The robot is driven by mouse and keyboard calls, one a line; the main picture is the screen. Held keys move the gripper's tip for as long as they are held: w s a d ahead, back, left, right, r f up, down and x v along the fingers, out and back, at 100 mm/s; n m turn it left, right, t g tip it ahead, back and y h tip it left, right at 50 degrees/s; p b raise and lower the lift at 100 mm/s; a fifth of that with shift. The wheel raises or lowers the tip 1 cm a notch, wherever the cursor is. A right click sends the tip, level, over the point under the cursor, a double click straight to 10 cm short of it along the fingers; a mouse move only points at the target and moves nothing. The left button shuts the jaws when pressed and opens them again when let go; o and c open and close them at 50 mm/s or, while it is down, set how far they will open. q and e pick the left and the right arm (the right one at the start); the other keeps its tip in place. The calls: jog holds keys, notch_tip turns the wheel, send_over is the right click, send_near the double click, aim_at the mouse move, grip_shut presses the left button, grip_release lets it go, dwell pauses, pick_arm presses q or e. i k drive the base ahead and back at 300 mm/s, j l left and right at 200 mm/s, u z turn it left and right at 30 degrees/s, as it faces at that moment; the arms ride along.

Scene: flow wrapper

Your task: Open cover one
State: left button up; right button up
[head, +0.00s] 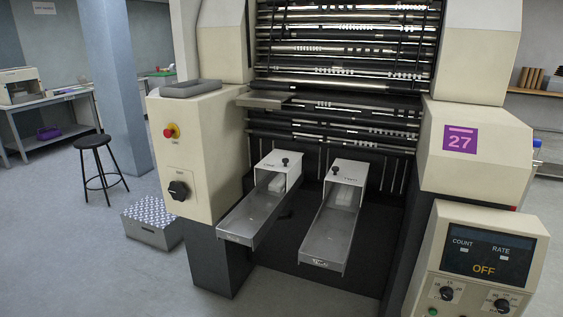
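Two grey metal trays stick out side by side from the front of the machine. Cover two (348,171) is on the right tray (328,235). Both covers look shut, lying flat over the tray backs. Neither of my grippers is in view.
The cream machine housing (190,160) with a red button (169,132) stands left of the trays. A control panel (484,257) showing OFF is at the right. A stool (97,145) and metal step (150,220) stand left. Floor in front is clear.

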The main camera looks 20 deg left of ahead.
aim_at(290, 163)
jog(key=i+j+u, duration=0.15)
jog(key=i+j, duration=0.25)
jog(key=j, duration=0.2)
jog(key=i+j+u, duration=0.2)
jog(key=i+j, duration=0.2)
jog(key=j, duration=0.2)
